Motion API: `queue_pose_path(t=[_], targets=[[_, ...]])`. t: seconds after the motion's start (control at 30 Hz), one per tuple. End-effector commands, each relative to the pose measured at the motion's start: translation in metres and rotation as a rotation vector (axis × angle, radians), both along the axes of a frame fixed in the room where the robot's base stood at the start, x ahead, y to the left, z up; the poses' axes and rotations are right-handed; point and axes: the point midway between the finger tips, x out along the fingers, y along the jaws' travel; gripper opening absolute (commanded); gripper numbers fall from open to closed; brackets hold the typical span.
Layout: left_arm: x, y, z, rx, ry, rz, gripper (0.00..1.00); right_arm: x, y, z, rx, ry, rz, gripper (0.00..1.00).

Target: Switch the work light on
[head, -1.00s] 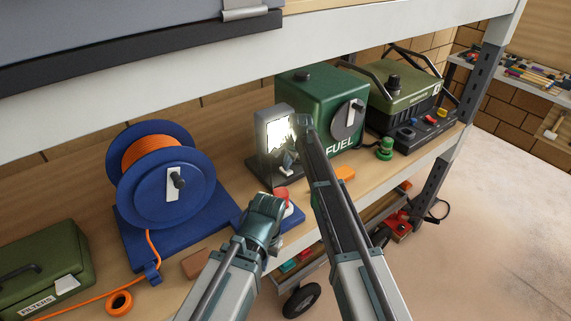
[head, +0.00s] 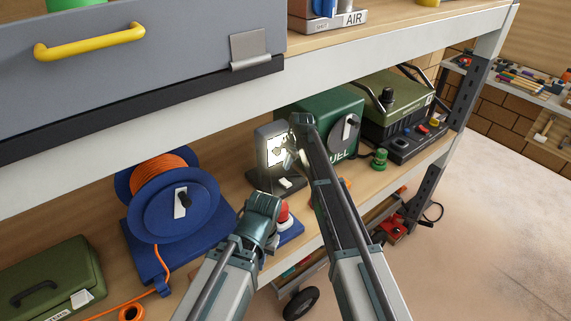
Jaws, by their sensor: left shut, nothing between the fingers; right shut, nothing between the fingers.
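The work light (head: 264,157) is a grey upright lamp on a dark base on the lower shelf, and its front panel glows white. A small pale switch (head: 287,183) shows on its base. My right gripper (head: 291,160) is shut and empty, in front of the panel's right side and above the switch; it hides part of the panel. I cannot tell whether it touches the lamp. My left gripper (head: 265,200) is shut and empty, in front of the lamp's base and beside a red button (head: 284,214) on a blue base.
A green fuel tank (head: 325,112) and an olive machine (head: 402,110) stand right.

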Motion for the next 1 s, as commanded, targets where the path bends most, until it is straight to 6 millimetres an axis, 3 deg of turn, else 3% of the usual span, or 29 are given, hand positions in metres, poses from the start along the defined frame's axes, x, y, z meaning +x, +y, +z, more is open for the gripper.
queue_pose_path(t=[0.03, 0.1, 0.4, 1.0], targets=[[0.0, 0.0, 0.017, -0.001, 0.0, 0.002, 0.0, -0.001, -0.001, 0.017, 0.0, 0.0, 0.0, 0.0], [0.0, 0.0, 0.028, -0.001, 0.0, 0.004, 0.0, -0.002, -0.001, 0.028, 0.0, 0.0, 0.0, 0.0], [0.0, 0.0, 0.063, 0.0, 0.002, 0.0, 0.0, -0.005, -0.003, 0.063, 0.0, 0.0, 0.0, 0.0], [0.0, 0.0, 0.064, 0.0, 0.002, -0.001, 0.0, -0.007, -0.005, 0.064, -0.002, 0.0, 0.005, 0.0]])
